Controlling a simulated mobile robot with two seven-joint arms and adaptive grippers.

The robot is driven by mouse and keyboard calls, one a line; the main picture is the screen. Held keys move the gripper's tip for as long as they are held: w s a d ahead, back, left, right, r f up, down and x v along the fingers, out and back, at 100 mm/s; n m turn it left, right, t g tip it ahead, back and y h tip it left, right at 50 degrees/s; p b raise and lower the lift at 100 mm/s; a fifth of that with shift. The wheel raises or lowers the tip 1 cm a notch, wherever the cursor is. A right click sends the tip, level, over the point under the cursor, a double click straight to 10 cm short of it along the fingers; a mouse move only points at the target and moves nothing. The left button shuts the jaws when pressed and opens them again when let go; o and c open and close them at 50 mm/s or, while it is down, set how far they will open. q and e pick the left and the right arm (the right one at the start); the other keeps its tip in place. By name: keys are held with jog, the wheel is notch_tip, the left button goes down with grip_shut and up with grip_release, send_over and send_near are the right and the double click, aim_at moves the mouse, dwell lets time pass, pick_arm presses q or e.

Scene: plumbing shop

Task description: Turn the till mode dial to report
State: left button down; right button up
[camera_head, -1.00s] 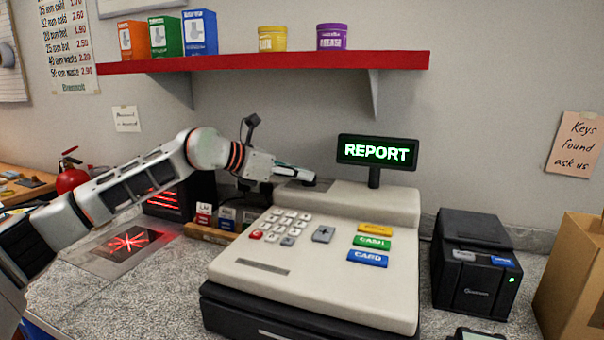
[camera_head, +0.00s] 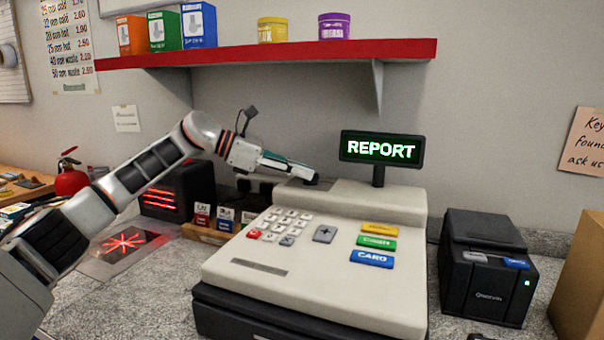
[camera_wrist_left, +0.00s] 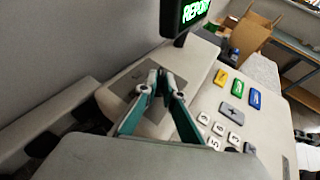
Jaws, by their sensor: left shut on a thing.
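The cream till (camera_head: 325,285) stands on the counter. Its raised display (camera_head: 381,149) reads REPORT in green; part of that display (camera_wrist_left: 195,11) also shows in the wrist view. My left gripper (camera_head: 308,178) reaches the raised back part of the till from the left. In the wrist view, my left gripper (camera_wrist_left: 161,80) has its fingertips close together over a grey plate (camera_wrist_left: 120,88) on the till's top. It is shut on the mode dial, which the fingers hide almost wholly. My right gripper is not in view.
A black printer (camera_head: 485,270) stands right of the till, with a cardboard box (camera_head: 583,275) beyond it. A red shelf (camera_head: 270,55) with boxes and tubs hangs above. A small card holder (camera_head: 210,233) and a dark scanner (camera_head: 175,190) stand to the left.

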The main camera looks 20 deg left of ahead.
pick_arm(q)
jog(key=shift+f, duration=0.5)
jog(key=c, duration=2.2)
grip_release()
jog(key=shift+s, duration=0.1)
jog(key=shift+o, duration=0.2)
jog(key=shift+r, duration=0.1)
jog(key=shift+a+r, duration=0.1)
jog(key=shift+a, duration=0.15)
jog(key=v, duration=1.1)
jog(key=shift+s+r, duration=0.2)
jog(key=shift+r, duration=0.3)
jog(key=shift+a, duration=0.1)
jog(key=shift+s+f, duration=0.1)
